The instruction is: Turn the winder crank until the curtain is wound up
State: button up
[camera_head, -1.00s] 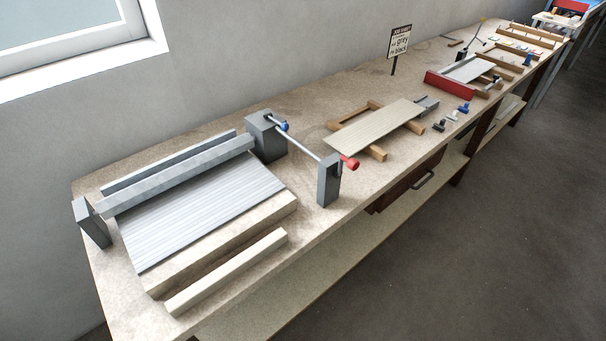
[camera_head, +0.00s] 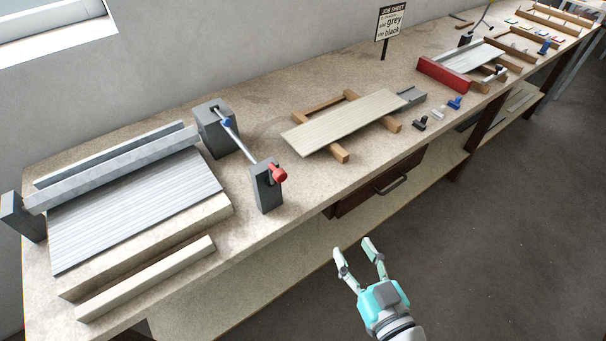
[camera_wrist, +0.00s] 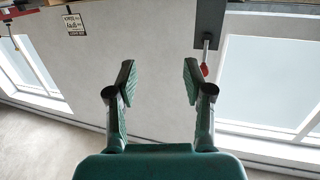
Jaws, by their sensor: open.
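The winder stands at the left of the bench in the head view. Its crank has a red knob (camera_head: 277,173) beside a grey post (camera_head: 266,189), with a thin rod (camera_head: 238,139) running back to a taller grey block (camera_head: 213,128). The curtain (camera_head: 137,207) is a pale grey ribbed sheet, spread out below a grey roller bar (camera_head: 113,168). My gripper (camera_head: 355,248) is open and empty, in front of the bench and to the lower right of the red knob. In the wrist view my gripper (camera_wrist: 158,85) is open, and the red knob (camera_wrist: 204,70) shows small beyond the right finger.
A slatted panel (camera_head: 342,122) on wooden rails lies right of the winder. Small blue, black and white pieces lie by the bench edge. A job sheet sign (camera_head: 391,22) stands at the back. A drawer handle (camera_head: 391,185) sticks out below the bench top.

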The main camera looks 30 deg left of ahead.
aim_at(283, 179)
jog(key=a+r+n+g+y, duration=0.4)
jog(key=a+r+n+g, duration=0.15)
jog(key=a+r, duration=0.35)
jog(key=shift+t, duration=0.65)
jog(key=x, duration=0.9)
jog(key=shift+a+f, duration=0.4)
jog(key=shift+a, duration=0.05)
grip_shut()
